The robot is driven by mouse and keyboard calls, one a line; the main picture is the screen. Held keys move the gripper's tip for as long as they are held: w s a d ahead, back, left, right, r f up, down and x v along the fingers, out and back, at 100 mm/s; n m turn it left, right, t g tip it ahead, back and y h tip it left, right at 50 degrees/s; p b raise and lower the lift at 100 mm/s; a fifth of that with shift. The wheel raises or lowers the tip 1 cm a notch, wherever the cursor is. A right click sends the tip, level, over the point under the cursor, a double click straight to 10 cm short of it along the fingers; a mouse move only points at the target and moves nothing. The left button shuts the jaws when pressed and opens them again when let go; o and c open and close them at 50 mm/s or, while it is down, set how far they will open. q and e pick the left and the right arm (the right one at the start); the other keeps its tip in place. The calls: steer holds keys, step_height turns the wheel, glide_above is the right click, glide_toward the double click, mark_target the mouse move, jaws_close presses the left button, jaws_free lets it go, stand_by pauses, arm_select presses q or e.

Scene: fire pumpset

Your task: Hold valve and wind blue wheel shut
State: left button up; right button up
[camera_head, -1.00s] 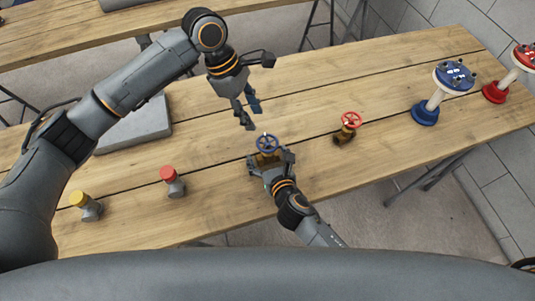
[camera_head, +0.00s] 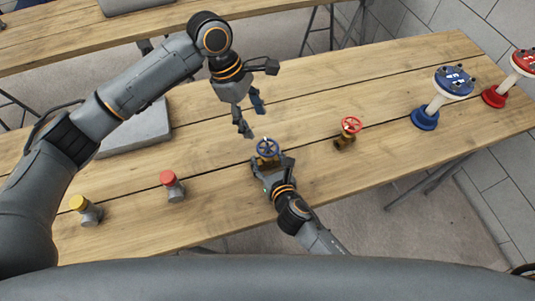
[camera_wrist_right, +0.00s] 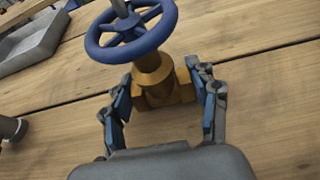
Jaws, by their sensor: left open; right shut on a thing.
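The valve has a brass body (camera_wrist_right: 155,80) and a blue handwheel (camera_head: 267,148) on top. It stands upright on the wooden table. In the right wrist view the blue wheel (camera_wrist_right: 132,30) is at the top, above the fingers. My right gripper (camera_head: 272,166) is shut on the brass body below the wheel, a finger on each side; the fingers also show in the right wrist view (camera_wrist_right: 163,105). My left gripper (camera_head: 252,120) is open and empty, pointing down above and slightly left of the blue wheel, apart from it.
A red-wheeled valve (camera_head: 347,133) stands to the right. Blue (camera_head: 438,95) and red (camera_head: 510,78) pedestals stand farther right. Red-capped (camera_head: 172,186) and yellow-capped (camera_head: 86,210) pieces stand at left. A grey tray (camera_head: 140,128) lies behind my left arm.

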mark_target(268, 142)
arm_select(q)
steer(key=shift+o, duration=0.9)
steer(key=d+m+y, duration=0.1)
steer(key=m, duration=0.1)
steer(key=d+r+m, duration=0.1)
steer(key=m, duration=0.1)
steer(key=s+d+r+m+y, duration=0.1)
steer(key=shift+r+m+t+y, duration=0.2)
steer(key=shift+m+t+y, duration=0.1)
steer(key=shift+m, duration=0.1)
steer(key=f, duration=0.3)
steer(key=f+m, duration=0.1)
steer(key=f, duration=0.3)
steer(key=f+m+y, duration=0.1)
steer(key=f, duration=0.3)
steer(key=shift+d+f+t, duration=0.1)
steer(key=shift+d+t, duration=0.2)
steer(key=c, duration=1.2)
